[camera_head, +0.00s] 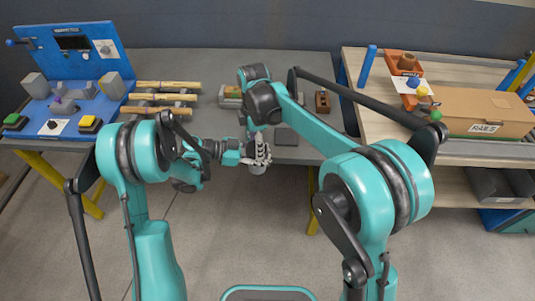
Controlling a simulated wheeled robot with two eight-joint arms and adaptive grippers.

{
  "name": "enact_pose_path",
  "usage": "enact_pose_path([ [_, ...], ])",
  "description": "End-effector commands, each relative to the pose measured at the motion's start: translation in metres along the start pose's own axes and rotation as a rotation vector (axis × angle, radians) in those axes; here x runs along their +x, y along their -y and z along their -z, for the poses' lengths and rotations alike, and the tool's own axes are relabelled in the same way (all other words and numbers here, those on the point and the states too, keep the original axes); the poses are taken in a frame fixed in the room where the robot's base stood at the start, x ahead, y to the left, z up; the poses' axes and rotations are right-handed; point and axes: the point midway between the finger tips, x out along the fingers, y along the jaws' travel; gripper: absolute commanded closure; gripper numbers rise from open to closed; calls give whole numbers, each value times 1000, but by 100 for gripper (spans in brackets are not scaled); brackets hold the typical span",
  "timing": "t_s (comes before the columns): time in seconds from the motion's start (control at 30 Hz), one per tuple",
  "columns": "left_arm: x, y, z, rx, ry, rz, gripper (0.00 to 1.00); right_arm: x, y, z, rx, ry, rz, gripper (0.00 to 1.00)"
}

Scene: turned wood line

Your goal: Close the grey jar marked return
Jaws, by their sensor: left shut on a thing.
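My left gripper (256,160) is shut at the front edge of the grey table, in the middle of the view. A small grey round thing (257,170), which looks like the grey jar, shows at its fingers. Its mark cannot be read, and the fingers hide much of it. My right arm reaches across from the right and bends down just above this spot. Its gripper end overlaps the left fingers in the picture, so its jaws cannot be made out. I cannot tell where the jar's lid is.
A blue fixture board (75,75) stands at the left, beside wooden turned pieces (165,97) on a rack. A dark square pad (286,137) and a brown block (322,101) lie on the grey table (300,65). A cardboard box (480,110) sits on the right bench.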

Motion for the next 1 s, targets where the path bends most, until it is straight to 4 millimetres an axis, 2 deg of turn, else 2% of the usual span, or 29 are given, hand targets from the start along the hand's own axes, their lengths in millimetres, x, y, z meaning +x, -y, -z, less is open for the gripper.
enact_pose_path([
  [0.1, 0, 1, 1, 0, -3, 2, 100, 1, 0, 0, 229, 0, 2, 76],
  [0.23, 0, 1, 1, 0, -3, 2, 100, 1, 0, 0, 395, 0, 2, 76],
  [0.57, 0, 1, 1, -1, -4, 2, 100, 1, 1, 0, 448, 0, 3, 76],
  [0.6, 0, 1, 1, -1, -4, 2, 100, 1, 1, 0, 447, 0, 3, 39],
  [0.67, 0, 1, 1, 0, -4, 2, 100, 1, 1, 0, 447, 0, 3, 23],
  [0.7, 0, 1, 1, 0, -4, 2, 100, 1, 0, 0, 447, 0, 3, 21],
  [1.0, 0, 0, 1, 0, -2, 1, 100, -1, 0, 0, 446, 0, 2, 21],
])
